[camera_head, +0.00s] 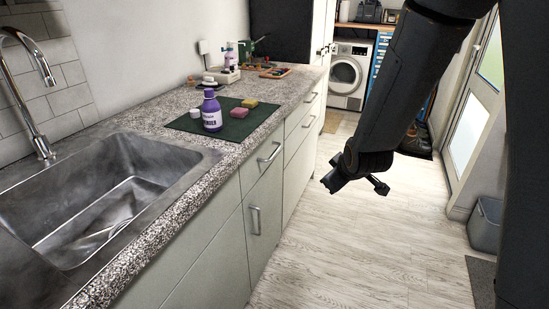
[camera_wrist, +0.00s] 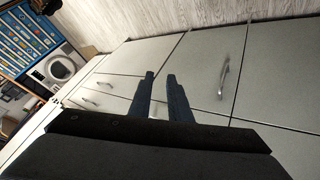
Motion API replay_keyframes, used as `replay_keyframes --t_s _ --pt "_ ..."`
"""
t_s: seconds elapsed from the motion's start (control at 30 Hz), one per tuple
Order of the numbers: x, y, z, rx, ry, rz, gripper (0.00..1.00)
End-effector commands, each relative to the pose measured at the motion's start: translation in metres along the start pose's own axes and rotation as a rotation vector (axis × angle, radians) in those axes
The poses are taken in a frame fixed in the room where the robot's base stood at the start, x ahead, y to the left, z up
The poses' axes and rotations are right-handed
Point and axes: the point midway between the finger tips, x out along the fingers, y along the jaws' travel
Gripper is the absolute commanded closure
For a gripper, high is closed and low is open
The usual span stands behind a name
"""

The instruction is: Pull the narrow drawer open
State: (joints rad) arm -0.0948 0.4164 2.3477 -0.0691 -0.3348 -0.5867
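My gripper (camera_head: 356,184) hangs over the floor to the right of the counter fronts, apart from them. In the wrist view its two dark fingers (camera_wrist: 160,77) stand apart with nothing held. A grey counter drawer (camera_head: 262,167) with a horizontal bar handle (camera_head: 270,152) is shut, left of my gripper. Further along, drawers with handles (camera_head: 310,97) are also shut. A blue chest (camera_head: 379,58) with several drawers stands at the far end; it also shows in the wrist view (camera_wrist: 25,42). I cannot tell which drawer is the narrow one.
A cabinet door with an upright handle (camera_head: 256,220) is below the near drawer; a bar handle also shows in the wrist view (camera_wrist: 223,78). The counter holds a sink (camera_head: 95,195) and a purple bottle (camera_head: 211,112). A washing machine (camera_head: 347,74) stands far back.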

Motion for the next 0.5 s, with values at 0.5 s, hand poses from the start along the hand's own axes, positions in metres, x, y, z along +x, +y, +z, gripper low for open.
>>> replay_keyframes --t_s 0.5 --pt "0.132 -0.042 -0.131 -0.745 0.681 0.553 0.83"
